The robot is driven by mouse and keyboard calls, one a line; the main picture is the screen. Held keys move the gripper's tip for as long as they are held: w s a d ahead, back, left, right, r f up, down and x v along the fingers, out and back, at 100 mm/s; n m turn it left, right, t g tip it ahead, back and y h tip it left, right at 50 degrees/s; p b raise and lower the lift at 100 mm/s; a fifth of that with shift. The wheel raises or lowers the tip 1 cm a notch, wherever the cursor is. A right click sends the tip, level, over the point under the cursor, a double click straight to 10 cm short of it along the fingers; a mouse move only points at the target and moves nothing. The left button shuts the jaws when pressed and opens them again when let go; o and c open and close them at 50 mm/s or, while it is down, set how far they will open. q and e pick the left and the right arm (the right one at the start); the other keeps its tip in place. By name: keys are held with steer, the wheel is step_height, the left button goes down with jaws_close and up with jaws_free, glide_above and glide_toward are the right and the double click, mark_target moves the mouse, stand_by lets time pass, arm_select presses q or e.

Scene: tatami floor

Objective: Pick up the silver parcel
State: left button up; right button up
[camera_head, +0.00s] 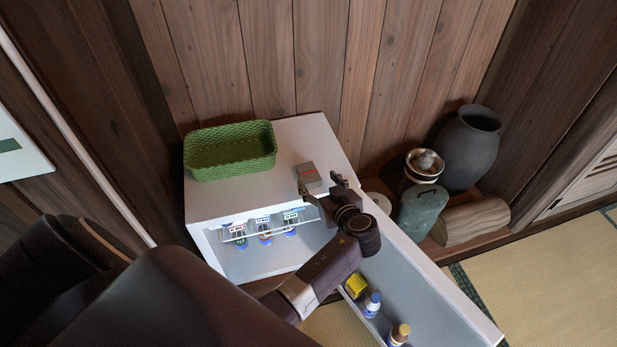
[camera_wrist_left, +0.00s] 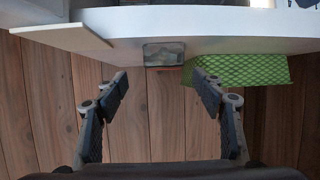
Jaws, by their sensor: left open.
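The silver parcel (camera_head: 308,174) is a small grey box with a red mark. It sits on top of the white cabinet (camera_head: 230,203), near its right side. In the left wrist view the parcel (camera_wrist_left: 165,54) shows near the top, between and beyond the fingertips. My left gripper (camera_head: 320,184) is open and empty, close to the parcel on its near side. The fingers (camera_wrist_left: 160,85) are spread wide in the wrist view, and I see no contact with the parcel. My right gripper is not in view.
A green woven basket (camera_head: 230,165) stands left of the parcel on the cabinet. Small bottles stand inside the cabinet front. An open drawer or door (camera_head: 440,290) holds a yellow item and bottles. Dark jars (camera_head: 468,147) stand at the right. A wooden wall is behind.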

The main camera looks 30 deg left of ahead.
mark_target(308, 172)
arm_select(q)
steer(key=x, duration=0.6)
steer(key=shift+a, duration=0.45)
steer(key=shift+w+a+f, duration=0.1)
steer(key=shift+a+f, duration=0.05)
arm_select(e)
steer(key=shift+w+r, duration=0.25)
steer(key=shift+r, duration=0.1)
arm_select(q)
steer(key=shift+c, duration=0.6)
steer(key=c, duration=1.2)
steer(key=shift+c, duration=0.2)
